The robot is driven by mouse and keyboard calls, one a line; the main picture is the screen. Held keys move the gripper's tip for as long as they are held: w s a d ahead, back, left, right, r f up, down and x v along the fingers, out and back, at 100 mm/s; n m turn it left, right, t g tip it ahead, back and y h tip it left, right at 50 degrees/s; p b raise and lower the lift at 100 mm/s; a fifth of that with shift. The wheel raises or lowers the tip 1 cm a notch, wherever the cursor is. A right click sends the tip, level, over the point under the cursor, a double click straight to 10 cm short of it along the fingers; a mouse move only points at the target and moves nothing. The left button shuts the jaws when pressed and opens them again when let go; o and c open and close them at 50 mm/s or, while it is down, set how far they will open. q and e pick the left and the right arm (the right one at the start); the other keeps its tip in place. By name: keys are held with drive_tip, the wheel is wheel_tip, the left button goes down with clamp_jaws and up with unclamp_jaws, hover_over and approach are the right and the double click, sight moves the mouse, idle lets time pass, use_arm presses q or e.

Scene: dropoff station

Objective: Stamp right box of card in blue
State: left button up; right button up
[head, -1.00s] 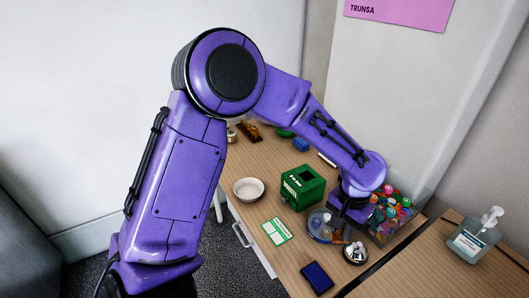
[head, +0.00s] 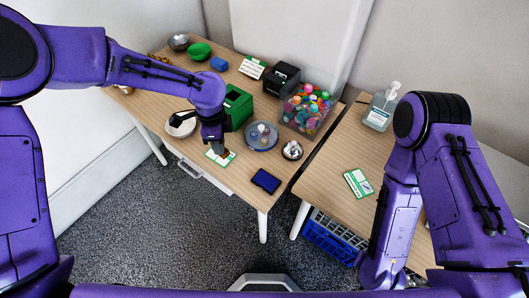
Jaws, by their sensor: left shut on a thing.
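A white card with a green border (head: 229,160) lies near the front edge of the left table. My left gripper (head: 216,146) is directly above the card, pointing down, and hides much of it, including its boxes. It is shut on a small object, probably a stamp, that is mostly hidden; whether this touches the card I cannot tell. A dark blue ink pad (head: 265,181) lies to the right of the card. A round tray (head: 262,147) with small items stands behind the pad. My right arm shows at the right, but its gripper is out of view.
Near my left gripper are a green box (head: 238,103), a white bowl (head: 178,129) and a silver bell (head: 292,150). A clear bin of colourful items (head: 306,110) stands behind. The right table holds a sanitizer bottle (head: 380,111) and another card (head: 358,183). A gap separates the tables.

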use_arm(q)
drive_tip(key=s+d+f+m+p, duration=0.25)
drive_tip(key=d+m, duration=0.45)
drive_tip(key=m, duration=0.6)
drive_tip(key=s+d+f+m+p, duration=0.1)
drive_tip(key=d+f+m+p, duration=0.15)
drive_tip(key=d+m, duration=0.75)
use_arm(e)
wheel_tip(320, 180, up, 6)
use_arm(q)
drive_tip(key=a+f+m+b, duration=0.2)
drive_tip(key=f+b, duration=0.1)
drive_tip(key=a+f+b, duration=0.1)
drive_tip(key=f, duration=0.1)
drive_tip(key=shift+w+a+f+m, duration=0.2)
drive_tip(key=shift+w+m, duration=0.1)
drive_tip(key=shift+m, duration=0.1)
drive_tip(key=shift+r, duration=0.1)
use_arm(e)
wheel_tip(320, 180, down, 4)
drive_tip(key=shift+f, duration=0.2)
use_arm(q)
drive_tip(key=shift+s+f+b, duration=0.1)
drive_tip(key=shift+f+b, duration=0.45)
use_arm(e)
drive_tip(key=shift+f, duration=0.35)
use_arm(q)
drive_tip(key=shift+r, duration=0.1)
use_arm(e)
drive_tip(key=shift+r, duration=0.1)
